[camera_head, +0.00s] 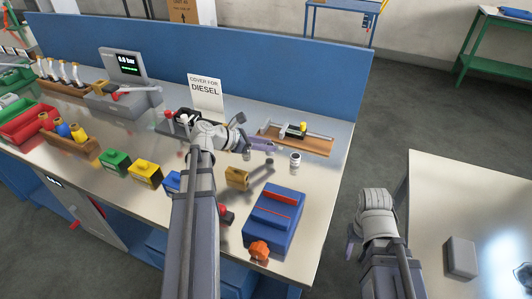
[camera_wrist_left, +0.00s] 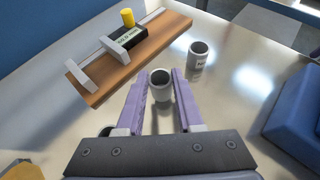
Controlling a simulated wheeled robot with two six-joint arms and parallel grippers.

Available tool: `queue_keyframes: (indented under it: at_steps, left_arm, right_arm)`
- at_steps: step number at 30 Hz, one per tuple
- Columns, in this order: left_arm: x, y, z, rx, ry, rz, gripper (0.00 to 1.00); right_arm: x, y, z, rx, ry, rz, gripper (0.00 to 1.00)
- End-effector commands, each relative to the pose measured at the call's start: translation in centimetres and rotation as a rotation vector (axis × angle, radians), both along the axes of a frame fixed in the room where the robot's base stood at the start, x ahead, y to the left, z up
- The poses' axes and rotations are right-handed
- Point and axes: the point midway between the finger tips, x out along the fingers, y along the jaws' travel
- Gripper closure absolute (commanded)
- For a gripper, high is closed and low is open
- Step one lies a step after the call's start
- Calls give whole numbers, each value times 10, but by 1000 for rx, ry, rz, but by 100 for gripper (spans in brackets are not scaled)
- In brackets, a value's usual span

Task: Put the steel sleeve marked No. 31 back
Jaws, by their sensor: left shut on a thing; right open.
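My left gripper (camera_head: 262,145) is shut on a grey steel sleeve (camera_wrist_left: 160,86), held upright between its purple fingers in the left wrist view. Any mark on this sleeve is hidden. A second steel sleeve (camera_head: 295,160) stands on the bench to the right of the gripper. It also shows beyond the right finger in the left wrist view (camera_wrist_left: 197,60), with a white label too small to read fully. My right gripper (camera_head: 354,242) is open, off the bench's right side; its fingers are partly hidden by its own arm.
A wooden board (camera_head: 318,148) with a grey measuring tool and yellow knob lies behind the sleeves. A blue box (camera_head: 258,235) with an orange knob stands in front. A brass block (camera_head: 237,178) is near my left arm. Bare bench surrounds the standing sleeve.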

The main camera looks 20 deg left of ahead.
Motion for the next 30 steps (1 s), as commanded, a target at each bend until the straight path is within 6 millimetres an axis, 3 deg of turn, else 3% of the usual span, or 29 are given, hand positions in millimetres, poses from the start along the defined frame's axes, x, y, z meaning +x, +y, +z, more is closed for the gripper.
queue_keyframes:
  at_steps: [1, 3, 15, 16, 24, 30]
  left_arm:
    - [0, 0, -13, 0, 0, 0, 100]
    - [0, 0, -18, 0, 0, 0, 100]
    - [0, 0, -20, 0, 0, 0, 100]
    - [0, 0, -19, 0, 0, 0, 63]
    - [0, 0, -18, 0, 0, 0, 34]
    - [0, 0, -18, 0, 0, 0, 34]
  right_arm:
    - [0, 0, -13, 0, 0, 0, 43]
    - [0, 0, -18, 0, 0, 0, 43]
    - [0, 0, -20, 0, 0, 0, 43]
    - [0, 0, -20, 0, 0, 0, 43]
    - [0, 0, -18, 0, 0, 0, 43]
    - [0, 0, -18, 0, 0, 0, 43]
